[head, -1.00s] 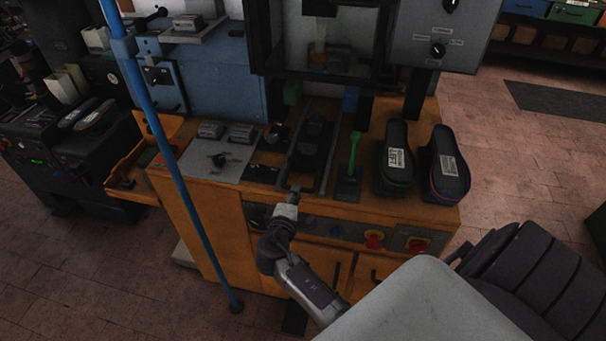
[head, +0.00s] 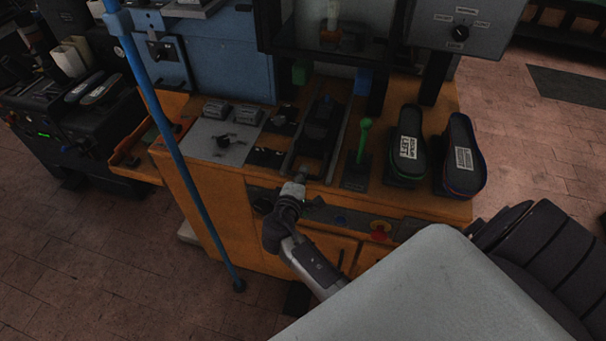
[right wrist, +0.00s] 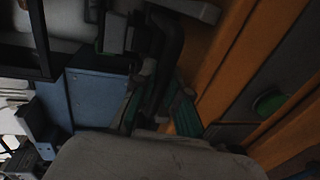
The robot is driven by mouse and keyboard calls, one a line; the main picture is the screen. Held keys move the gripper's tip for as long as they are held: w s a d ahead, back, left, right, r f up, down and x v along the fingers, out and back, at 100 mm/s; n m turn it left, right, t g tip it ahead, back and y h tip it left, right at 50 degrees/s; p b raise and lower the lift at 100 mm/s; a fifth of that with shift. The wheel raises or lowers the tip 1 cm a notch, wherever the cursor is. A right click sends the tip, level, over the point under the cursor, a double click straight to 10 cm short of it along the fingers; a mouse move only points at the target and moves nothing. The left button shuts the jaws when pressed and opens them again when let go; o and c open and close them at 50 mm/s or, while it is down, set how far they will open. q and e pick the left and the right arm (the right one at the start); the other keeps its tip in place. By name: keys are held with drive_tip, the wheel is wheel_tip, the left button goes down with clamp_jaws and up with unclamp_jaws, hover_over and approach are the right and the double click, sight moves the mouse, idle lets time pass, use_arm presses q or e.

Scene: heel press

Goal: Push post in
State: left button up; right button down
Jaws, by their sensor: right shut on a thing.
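The post (head: 321,122) is a dark block on a slide between two grey rails, at the front middle of the orange press bench. Its dark handle (head: 309,168) points toward me. My right gripper (head: 303,178) is at the handle, at the bench's front edge, and is shut on it. In the right wrist view the dark curved handle (right wrist: 167,55) runs up from between the fingers (right wrist: 160,105); the picture is dark and the exact contact is unclear. My left gripper is not in view.
A green-knobbed lever (head: 364,140) stands right of the rails. Two dark shoes, one labelled left (head: 407,148) and another (head: 461,155), stand farther right. A grey control plate (head: 222,140) is at left. A blue pole (head: 170,140) rises in front. The press frame (head: 325,48) stands behind.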

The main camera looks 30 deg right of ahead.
sight(312, 151)
drive_tip(key=shift+w+d, duration=0.15)
drive_tip(key=shift+d, duration=0.1)
drive_tip(key=x, duration=0.2)
drive_tip(key=b+x, duration=0.1)
drive_tip(key=x, duration=0.1)
drive_tip(key=r+b+x, duration=0.1)
drive_tip(key=x, duration=0.1)
drive_tip(key=shift+w+d, duration=0.3)
drive_tip(key=shift+w+d+b, duration=0.2)
drive_tip(key=shift+d+b, duration=0.05)
drive_tip(key=shift+b, duration=0.05)
drive_tip(key=shift+r, duration=0.2)
drive_tip(key=c, duration=1.4)
unclamp_jaws()
drive_tip(key=shift+c, duration=0.2)
drive_tip(key=shift+w+d+f, duration=0.1)
drive_tip(key=shift+w+f, duration=0.05)
